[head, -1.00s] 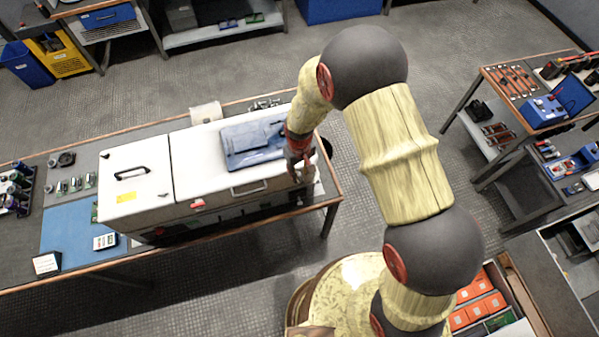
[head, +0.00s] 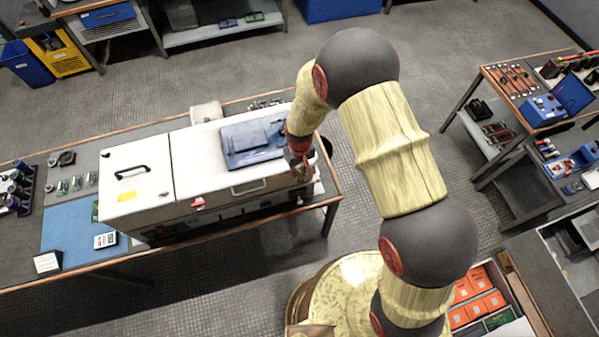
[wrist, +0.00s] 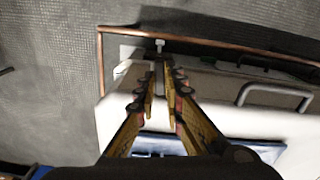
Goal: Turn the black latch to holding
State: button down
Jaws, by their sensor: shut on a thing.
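The white cabinet (head: 215,155) stands on the long bench, with its right end at my gripper (head: 300,172). In the wrist view my gripper (wrist: 160,90) has its two yellow fingers drawn close together, with a narrow pale strip showing between them. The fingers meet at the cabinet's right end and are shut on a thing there. The black latch is at the fingertips, mostly hidden by them, and its turn angle cannot be made out.
A blue folder-like item (head: 252,143) lies on the cabinet top, close to my wrist. A front handle (head: 249,187) is left of my gripper. The bench's right edge (head: 338,190) is close, with open floor beyond it.

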dwell(0.3)
jog(key=shift+m+b, duration=0.6)
jog(key=shift+m, duration=0.1)
jog(key=c, duration=2)
grip_release()
jog(key=shift+o, duration=0.5)
jog(key=shift+r, duration=0.1)
notch_tip(320, 180, up, 12)
